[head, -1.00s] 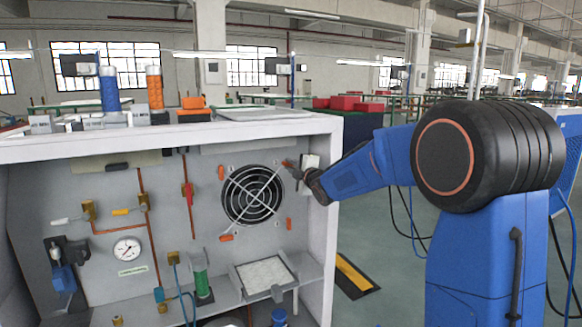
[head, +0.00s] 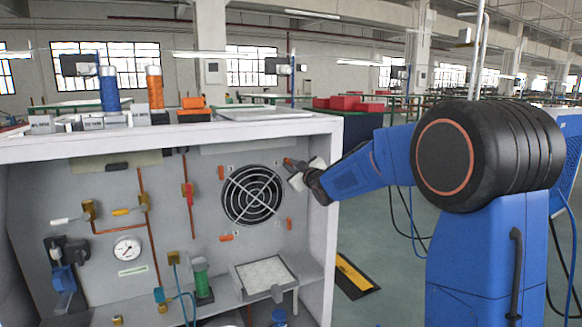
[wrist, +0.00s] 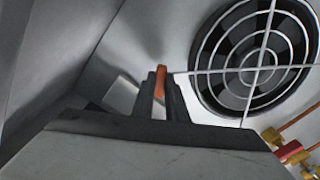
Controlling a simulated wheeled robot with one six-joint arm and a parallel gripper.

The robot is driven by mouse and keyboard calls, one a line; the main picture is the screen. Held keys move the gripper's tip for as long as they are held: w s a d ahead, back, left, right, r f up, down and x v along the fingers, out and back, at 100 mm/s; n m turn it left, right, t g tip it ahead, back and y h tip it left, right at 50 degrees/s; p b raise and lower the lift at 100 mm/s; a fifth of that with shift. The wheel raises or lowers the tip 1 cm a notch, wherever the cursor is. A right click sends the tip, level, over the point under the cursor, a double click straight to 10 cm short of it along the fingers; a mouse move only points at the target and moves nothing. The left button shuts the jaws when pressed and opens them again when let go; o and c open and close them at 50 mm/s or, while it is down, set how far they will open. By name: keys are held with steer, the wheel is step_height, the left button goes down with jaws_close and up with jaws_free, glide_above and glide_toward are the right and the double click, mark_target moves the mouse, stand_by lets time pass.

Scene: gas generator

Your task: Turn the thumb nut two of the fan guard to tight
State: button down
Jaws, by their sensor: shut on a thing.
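The fan guard (head: 252,195) is a round dark grille with a pale cross brace on the panel's right side. An orange thumb nut (head: 288,161) sits by its upper right corner. My gripper (head: 292,165) is at this nut. In the wrist view my two dark fingers (wrist: 160,97) are shut on the orange nut (wrist: 161,72), whose end shows between them. The guard (wrist: 258,62) lies to the right there. Other orange thumb nuts are at the upper left (head: 221,173), lower left (head: 226,238) and lower right (head: 289,224); no gripper touches them.
The cabinet's right side wall (head: 331,215) stands close to my gripper. A tilted white tray (head: 264,273) is below the fan. A red-handled valve (head: 188,190) and copper pipes are further left. The panel just around the fan is clear.

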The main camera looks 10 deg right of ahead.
steer(key=m, duration=0.6)
steer(key=shift+f, duration=0.1)
steer(key=shift+m, duration=0.3)
stand_by(0.3)
steer(key=c, duration=1.8)
jaws_free()
steer(key=shift+o, duration=0.2)
steer(key=shift+s, duration=0.15)
steer(key=v, duration=1.7)
steer(key=shift+s+d, duration=0.1)
steer(key=shift+d, duration=0.05)
